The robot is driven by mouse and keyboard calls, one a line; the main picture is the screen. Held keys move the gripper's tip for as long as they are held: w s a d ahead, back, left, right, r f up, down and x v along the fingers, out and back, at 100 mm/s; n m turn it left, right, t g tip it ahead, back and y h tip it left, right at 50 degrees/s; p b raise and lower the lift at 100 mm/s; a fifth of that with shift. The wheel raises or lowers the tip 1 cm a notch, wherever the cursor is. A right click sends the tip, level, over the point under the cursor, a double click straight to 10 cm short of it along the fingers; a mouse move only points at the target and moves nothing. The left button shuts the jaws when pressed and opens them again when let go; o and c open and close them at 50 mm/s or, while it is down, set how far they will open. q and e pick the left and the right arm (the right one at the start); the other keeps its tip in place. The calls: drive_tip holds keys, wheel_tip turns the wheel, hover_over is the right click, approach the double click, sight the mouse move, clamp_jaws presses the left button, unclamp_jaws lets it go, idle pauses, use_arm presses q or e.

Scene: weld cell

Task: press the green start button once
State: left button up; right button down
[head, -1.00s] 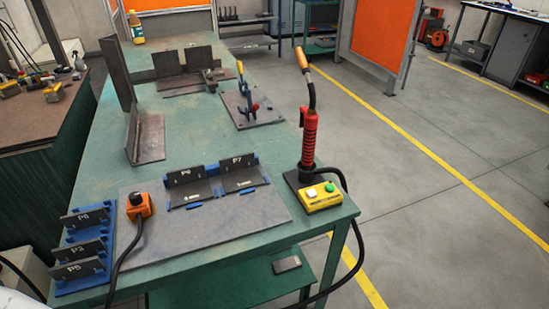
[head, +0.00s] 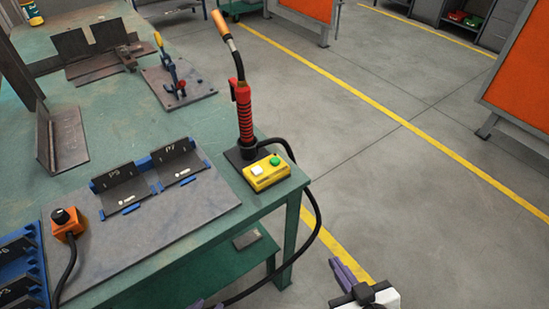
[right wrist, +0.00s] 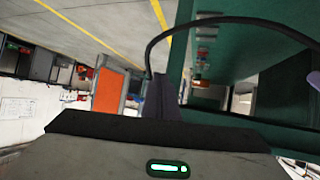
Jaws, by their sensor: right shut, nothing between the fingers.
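The green start button (head: 275,161) sits on a yellow control box (head: 268,175) at the table's near right corner, beside a white button (head: 257,169). My right gripper (head: 345,272) is at the bottom right of the head view, beyond the table edge, below and right of the box and apart from it. Its fingers are shut and empty; they also show in the right wrist view (right wrist: 165,98). Only small purple tips of my left gripper (head: 205,304) show at the bottom edge of the head view. The button is not visible in the right wrist view.
A red-handled torch (head: 243,118) stands upright just behind the box. A black cable (head: 317,215) loops off the table's right side. An orange box with a black knob (head: 68,222) and angle brackets (head: 121,184) lie left. Floor to the right is clear.

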drive_tip(key=w+a+r+n+t+y, duration=0.35)
drive_tip(key=w+a+r, duration=0.2)
drive_tip(key=r, duration=0.45)
drive_tip(key=w+a+r+n+t+y, duration=0.2)
drive_tip(key=w+a+r+n+y, duration=0.15)
drive_tip(key=w+r, duration=0.45)
drive_tip(key=s+a+r+n+g+y, duration=0.3)
drive_tip(key=a+r+n+y, duration=0.3)
drive_tip(key=a+r+n, duration=0.4)
drive_tip(key=s+a+r+n+g, duration=0.25)
drive_tip(key=a+n+g, duration=0.35)
drive_tip(key=n+g, duration=0.65)
drive_tip(key=w+d+f+n+t+h, duration=0.2)
drive_tip(key=w+d+t+h, duration=0.3)
drive_tip(key=w+d+h, duration=0.5)
drive_tip(key=shift+w+d, duration=0.6)
drive_tip(key=shift+w, duration=0.1)
drive_tip(key=shift+f, duration=0.15)
